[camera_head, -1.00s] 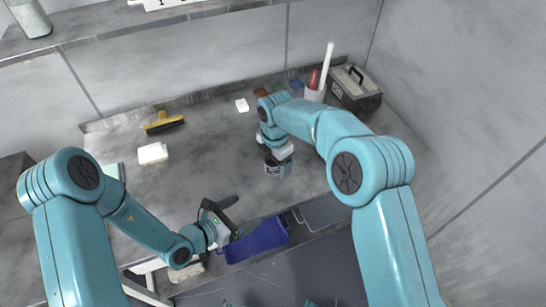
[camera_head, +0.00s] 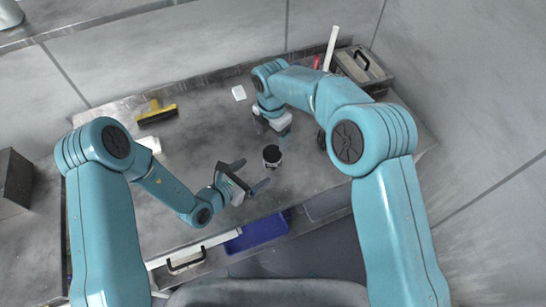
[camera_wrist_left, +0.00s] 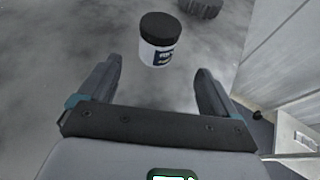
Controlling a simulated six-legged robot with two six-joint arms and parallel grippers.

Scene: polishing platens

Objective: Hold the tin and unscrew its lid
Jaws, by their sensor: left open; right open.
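The tin (camera_head: 272,160) stands upright on the grey bench, a pale jar with a dark label. Its black lid (camera_head: 272,150) is on top. The tin also shows in the left wrist view (camera_wrist_left: 158,54), just beyond and between the two fingers. My left gripper (camera_head: 253,174) is open and empty, low beside the tin, its fingers pointing towards it; it also shows in the left wrist view (camera_wrist_left: 158,75). My right gripper (camera_head: 272,127) is open, behind the tin and apart from it; its fingertips are small and partly hidden.
A dark round object (camera_wrist_left: 200,6) stands behind the tin, partly hidden by my right arm in the head view. A toolbox (camera_head: 360,66) is at the back right. A yellow-and-black brush (camera_head: 157,113) and a white block (camera_head: 239,93) lie further back. A blue bin (camera_head: 257,233) is below the front edge.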

